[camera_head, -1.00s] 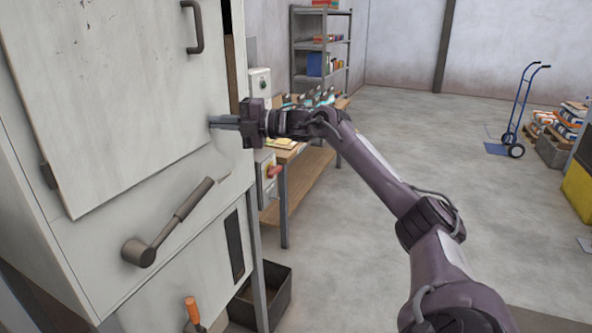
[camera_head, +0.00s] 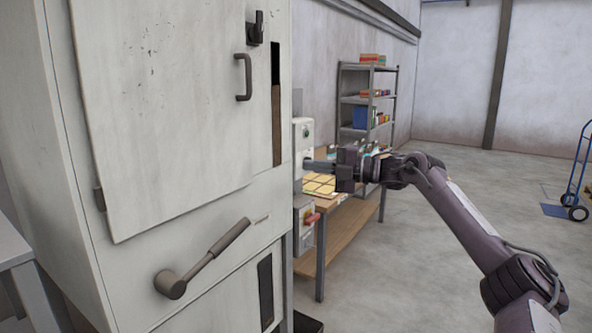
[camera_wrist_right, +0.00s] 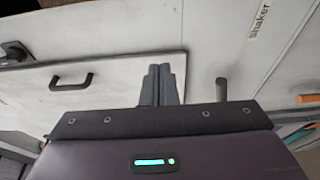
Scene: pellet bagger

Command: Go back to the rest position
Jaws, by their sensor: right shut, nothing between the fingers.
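My right gripper (camera_head: 318,167) is shut and empty, held in the air to the right of the pellet bagger cabinet (camera_head: 60,130). Its arm comes in from the lower right of the head view. In the right wrist view the two fingers (camera_wrist_right: 158,85) lie side by side in front of the pale cabinet. My left gripper is not in view.
The cabinet has a large door (camera_head: 165,110) with a dark handle (camera_head: 243,77) and a lever (camera_head: 205,257) below it. A wooden bench (camera_head: 345,230) and a shelf rack (camera_head: 368,100) stand behind my arm. A blue hand truck (camera_head: 578,185) stands far right. The floor between is clear.

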